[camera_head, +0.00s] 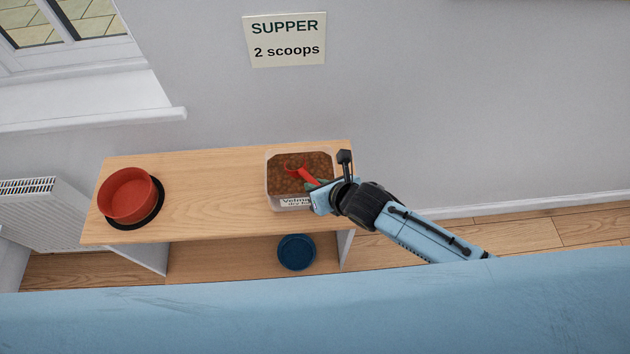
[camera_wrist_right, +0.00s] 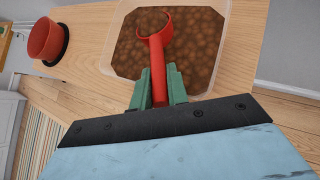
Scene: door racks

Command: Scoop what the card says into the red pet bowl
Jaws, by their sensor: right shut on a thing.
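The card (camera_head: 286,40) on the wall reads "SUPPER 2 scoops". The red pet bowl (camera_head: 128,196) stands on a black mat at the left end of the wooden table; it also shows in the right wrist view (camera_wrist_right: 46,39). A clear tub (camera_head: 273,190) of brown kibble (camera_head: 285,172) stands at the right end. My right gripper (camera_head: 316,186) is at the tub's front right, shut on the handle of a red scoop (camera_head: 298,170). In the right wrist view the scoop (camera_wrist_right: 157,62) has its round head over the kibble (camera_wrist_right: 190,55). I cannot tell if the scoop holds kibble. My left gripper is not in view.
The wooden table top (camera_head: 210,195) is clear between bowl and tub. A blue bowl (camera_head: 296,252) sits on the lower shelf. A radiator (camera_head: 40,215) and window sill (camera_head: 90,122) are at the left. The wall rises behind the table.

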